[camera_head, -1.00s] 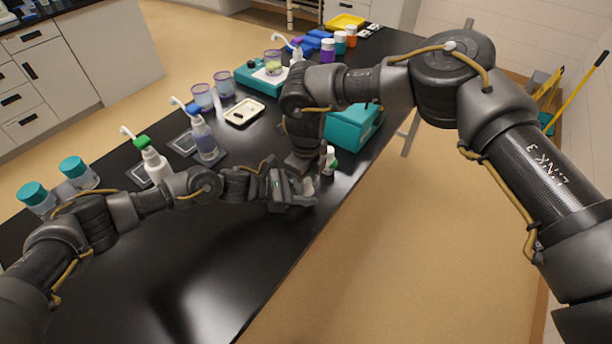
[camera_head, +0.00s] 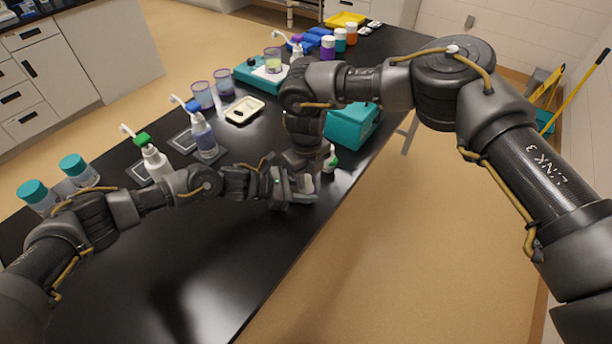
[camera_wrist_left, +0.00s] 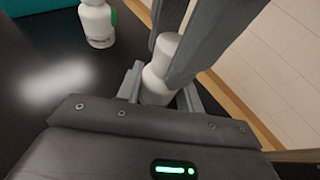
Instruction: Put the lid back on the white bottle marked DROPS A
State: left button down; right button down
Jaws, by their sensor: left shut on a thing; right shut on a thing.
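A small white bottle (camera_wrist_left: 156,86) stands between the fingers of my left gripper (camera_head: 305,190), which is shut on it just above the table's right edge. Its marking cannot be read. My right gripper (camera_head: 302,160) reaches down from above. In the left wrist view, its two grey fingers (camera_wrist_left: 183,40) are shut on a white lid (camera_wrist_left: 167,46) right over the bottle's top. The lid looks to be at the neck, but whether it is seated cannot be told. Another white bottle with a green part (camera_head: 330,160) stands free just beyond; it also shows in the left wrist view (camera_wrist_left: 98,24).
A teal box (camera_head: 352,127) stands beyond the grippers. Teal-capped jars (camera_head: 76,168) stand at near left. The black table (camera_head: 200,285) is clear in front.

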jog(key=c, duration=1.2)
grip_release()
jog(key=shift+r, duration=2.25)
jog(key=shift+r+n, duration=1.6)
jog(key=shift+r, duration=0.15)
jog(key=shift+c, duration=0.3)
